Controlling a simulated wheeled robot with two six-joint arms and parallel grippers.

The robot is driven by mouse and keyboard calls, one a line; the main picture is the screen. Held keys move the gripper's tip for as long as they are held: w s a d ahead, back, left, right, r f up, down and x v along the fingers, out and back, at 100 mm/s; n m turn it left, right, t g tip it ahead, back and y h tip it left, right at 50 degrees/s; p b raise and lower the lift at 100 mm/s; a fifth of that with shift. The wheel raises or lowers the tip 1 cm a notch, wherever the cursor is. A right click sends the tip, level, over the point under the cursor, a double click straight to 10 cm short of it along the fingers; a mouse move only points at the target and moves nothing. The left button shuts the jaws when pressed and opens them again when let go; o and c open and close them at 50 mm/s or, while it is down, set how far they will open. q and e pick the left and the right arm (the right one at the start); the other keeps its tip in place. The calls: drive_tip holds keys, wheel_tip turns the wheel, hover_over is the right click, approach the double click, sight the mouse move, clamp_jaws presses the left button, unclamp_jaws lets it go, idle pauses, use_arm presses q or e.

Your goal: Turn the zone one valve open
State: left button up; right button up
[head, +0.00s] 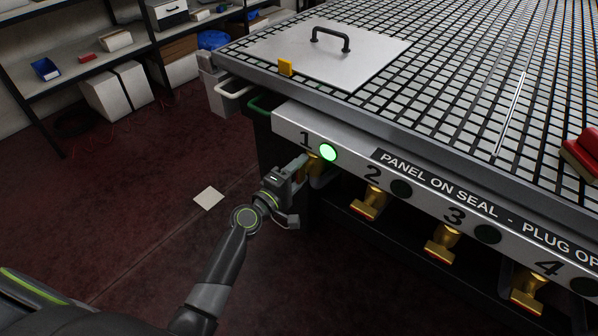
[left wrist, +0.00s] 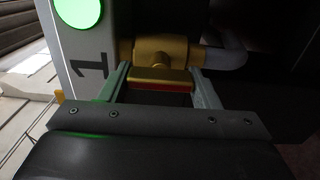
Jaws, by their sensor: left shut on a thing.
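The zone one valve (left wrist: 160,50) is a brass body on a grey pipe under the table's front panel, beside the number 1. Its gold handle with a red strip (left wrist: 163,86) lies between the fingers of my left gripper (left wrist: 160,80) in the left wrist view. In the head view my left gripper (head: 302,168) is at this valve, below the label 1, and hides most of it. It is shut on the handle. The round lamp (head: 328,152) beside the 1 glows green. My right gripper is not in view.
The valves of zones two (head: 370,203), three (head: 441,244) and four (head: 528,290) hang to the right, with dark lamps. A grey panel with a black handle (head: 325,55) lies on the grid table (head: 450,90). A red block (head: 582,158) sits at right. Shelves stand back left.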

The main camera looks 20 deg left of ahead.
use_arm(q)
drive_tip(key=shift+f, duration=0.1)
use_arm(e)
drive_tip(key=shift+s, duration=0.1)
use_arm(q)
drive_tip(key=o, duration=1)
drive_tip(key=shift+c, duration=0.2)
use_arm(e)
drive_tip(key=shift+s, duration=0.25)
use_arm(q)
drive_tip(key=shift+s, duration=0.15)
drive_tip(key=shift+b+v, duration=1.05)
drive_tip(key=shift+v, duration=7.6)
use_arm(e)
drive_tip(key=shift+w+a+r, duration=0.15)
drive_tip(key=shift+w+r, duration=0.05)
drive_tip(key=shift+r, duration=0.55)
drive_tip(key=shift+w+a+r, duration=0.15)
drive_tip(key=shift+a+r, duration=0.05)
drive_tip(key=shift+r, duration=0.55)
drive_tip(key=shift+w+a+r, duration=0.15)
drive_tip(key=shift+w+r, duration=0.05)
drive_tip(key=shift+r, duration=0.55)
